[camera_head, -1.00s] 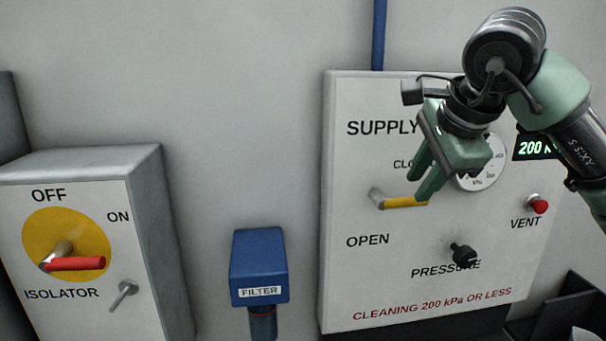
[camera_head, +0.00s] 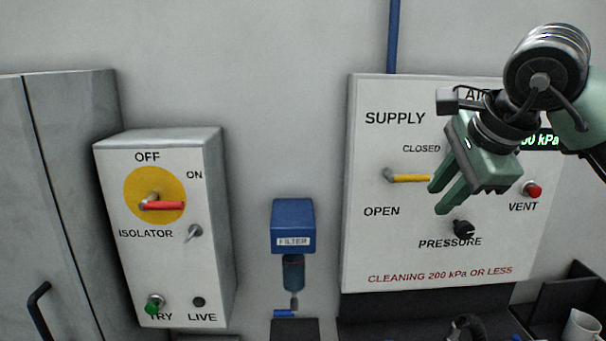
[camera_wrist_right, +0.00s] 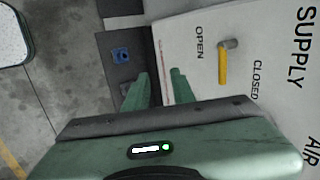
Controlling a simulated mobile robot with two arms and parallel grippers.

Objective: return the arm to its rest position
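My right gripper (camera_head: 439,200) is in front of the air panel (camera_head: 392,251), below and right of the CLOSED label. Its two green fingers are apart with nothing visible between them. The wrist view also shows the open, empty fingers (camera_wrist_right: 160,82). The yellow supply handle (camera_head: 409,178) lies horizontal, pointing right, its free end close to a fingertip; I cannot tell from the head view whether they touch. In the wrist view the handle (camera_wrist_right: 222,67) stands clear of the fingers. The left gripper is not in view.
The isolator box (camera_head: 213,270) with its red handle (camera_head: 165,205) stands left. A blue filter (camera_head: 293,220) hangs between box and panel. Below the gripper is the black pressure knob (camera_head: 463,228). A white mug (camera_head: 581,326) and dark trays are at lower right. A grey cabinet (camera_head: 70,180) stands far left.

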